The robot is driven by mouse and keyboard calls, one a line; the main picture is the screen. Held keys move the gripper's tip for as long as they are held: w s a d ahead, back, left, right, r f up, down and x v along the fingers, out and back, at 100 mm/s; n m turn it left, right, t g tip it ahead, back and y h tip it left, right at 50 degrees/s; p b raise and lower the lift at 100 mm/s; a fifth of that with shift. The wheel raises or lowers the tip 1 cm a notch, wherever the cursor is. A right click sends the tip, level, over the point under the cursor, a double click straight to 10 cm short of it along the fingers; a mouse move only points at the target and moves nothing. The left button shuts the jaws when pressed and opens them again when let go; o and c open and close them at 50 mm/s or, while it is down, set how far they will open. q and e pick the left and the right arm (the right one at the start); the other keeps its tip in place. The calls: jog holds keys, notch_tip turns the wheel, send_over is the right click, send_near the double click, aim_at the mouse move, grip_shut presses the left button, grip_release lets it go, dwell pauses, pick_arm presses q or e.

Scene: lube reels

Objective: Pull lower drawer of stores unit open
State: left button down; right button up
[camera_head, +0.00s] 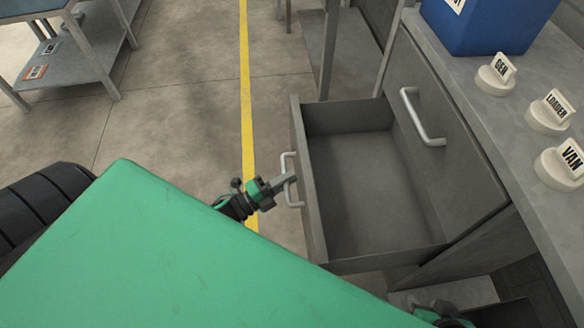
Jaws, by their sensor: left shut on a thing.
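The lower drawer (370,190) of the grey stores unit (440,120) stands pulled out, with its empty inside showing. Its silver bar handle (287,165) is on the front panel, which faces left. My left gripper (289,179) is shut on this handle, reaching it from the lower left. The drawer above is closed, with its own silver handle (420,118). Part of my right gripper (445,315) shows at the bottom edge, below the open drawer. Its fingers cannot be made out.
On the unit's top are a blue bin (485,25) and white round holders labelled GEN (495,78), LOADER (548,112) and VAN (562,168). A grey table (75,70) stands at the upper left. The floor left of the drawer, with a yellow line (245,80), is clear.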

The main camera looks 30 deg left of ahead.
pick_arm(q)
jog(key=c, duration=1.4)
grip_release()
jog(key=v, duration=1.4)
jog(key=shift+w+r, duration=0.1)
jog(key=shift+w, duration=0.05)
